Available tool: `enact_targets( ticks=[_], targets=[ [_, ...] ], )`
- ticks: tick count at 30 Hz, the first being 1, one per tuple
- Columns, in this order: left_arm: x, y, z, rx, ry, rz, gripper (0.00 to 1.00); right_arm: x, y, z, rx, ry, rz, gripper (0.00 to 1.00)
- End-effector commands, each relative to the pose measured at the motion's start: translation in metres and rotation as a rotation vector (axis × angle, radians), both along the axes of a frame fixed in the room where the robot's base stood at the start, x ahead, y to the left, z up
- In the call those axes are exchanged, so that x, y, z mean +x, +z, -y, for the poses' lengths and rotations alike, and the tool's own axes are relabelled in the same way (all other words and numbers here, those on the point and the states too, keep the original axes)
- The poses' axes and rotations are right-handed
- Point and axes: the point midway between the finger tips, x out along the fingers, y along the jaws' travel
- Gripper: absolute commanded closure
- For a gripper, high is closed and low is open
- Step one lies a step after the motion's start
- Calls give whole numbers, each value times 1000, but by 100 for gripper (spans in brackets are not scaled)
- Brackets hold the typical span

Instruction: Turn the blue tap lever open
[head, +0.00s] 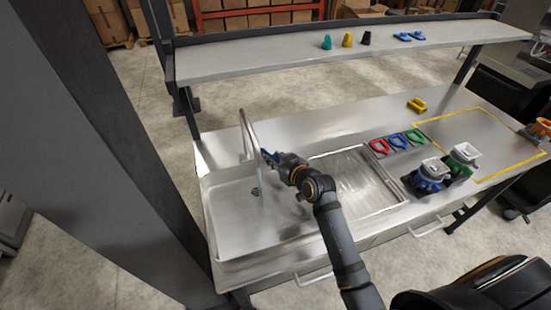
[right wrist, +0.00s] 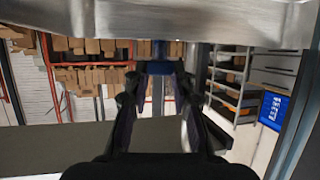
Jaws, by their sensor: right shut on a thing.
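The metal tap (head: 243,125) rises in a tall arc at the back of the steel sink (head: 230,205). A pale, thin vertical streak drops from its spout into the basin and looks like running water. The blue tap lever (head: 265,154) is beside the tap, mostly hidden by my right gripper (head: 274,158). In the right wrist view, a blue piece of the lever (right wrist: 160,67) lies between the fingertips of my right gripper (right wrist: 158,80), which is shut on it. The lever's exact angle is hard to tell. My left gripper is not in view.
Right of the sink is a recessed tray (head: 355,180). Beyond it are red (head: 379,147), blue and green pieces, two dispensers (head: 428,175) and a yellow block (head: 417,105). A shelf (head: 300,55) with small cups runs above the back.

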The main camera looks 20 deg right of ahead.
Motion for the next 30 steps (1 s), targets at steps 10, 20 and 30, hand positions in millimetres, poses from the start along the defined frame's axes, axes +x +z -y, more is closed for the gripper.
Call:
enact_targets(
  ticks=[10,20,30],
  targets=[
    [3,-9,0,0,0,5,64,3,-2,8,-4,75,1,100],
    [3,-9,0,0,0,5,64,3,0,8,-1,90,0,75],
    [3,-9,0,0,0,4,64,3,0,8,-1,90,0,53]
  ],
)
